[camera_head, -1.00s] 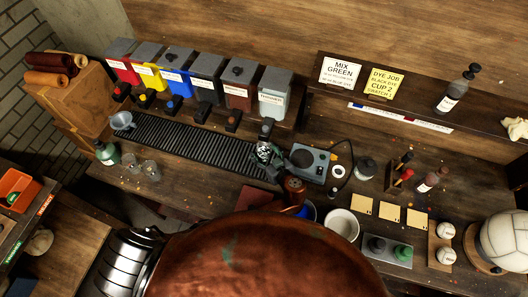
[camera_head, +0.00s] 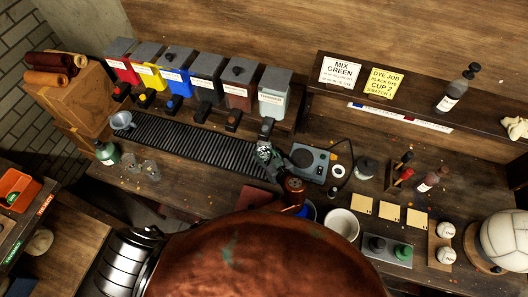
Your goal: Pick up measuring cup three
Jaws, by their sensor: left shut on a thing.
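My left gripper (camera_head: 266,156) is above the dark workbench, at the right end of the black ribbed drip mat (camera_head: 190,143). It is shut on a small clear cup with pale markings (camera_head: 263,149), most likely measuring cup three, though the number cannot be read. The fingers partly hide the cup. It is just below the front of the grey-white dispenser (camera_head: 275,100). Two other small clear cups (camera_head: 131,159) (camera_head: 151,171) are at the left of the bench. My right gripper is not in view.
A row of coloured dispensers, including a red one (camera_head: 124,72), stands behind the mat. A grey hot plate or scale (camera_head: 309,162) is close to the gripper's right.

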